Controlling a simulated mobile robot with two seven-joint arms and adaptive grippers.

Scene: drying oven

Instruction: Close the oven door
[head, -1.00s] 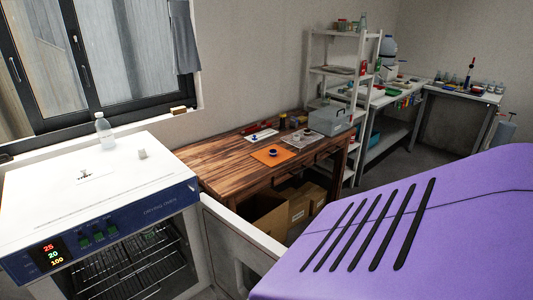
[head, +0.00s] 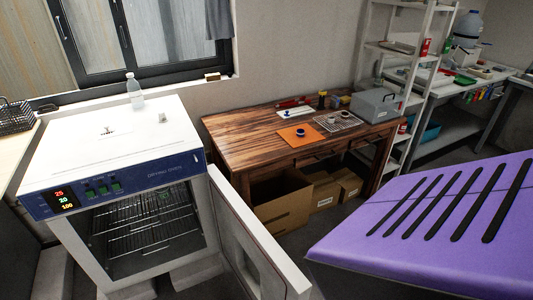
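The drying oven (head: 110,160) stands at the left in the head view, with a white top, a blue control panel and lit digits. Its chamber is open and shows wire racks (head: 140,222) inside. The oven door (head: 262,240) is swung wide open. It is hinged at the oven's right side and reaches toward the lower middle of the picture. Neither of my grippers shows in the head view.
A purple slotted surface (head: 430,225) fills the lower right, close to the camera. A wooden table (head: 240,150) stands behind the door, with cardboard boxes (head: 280,205) under it. A white shelf rack (head: 425,75) stands beyond. Dark floor shows between door and purple surface.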

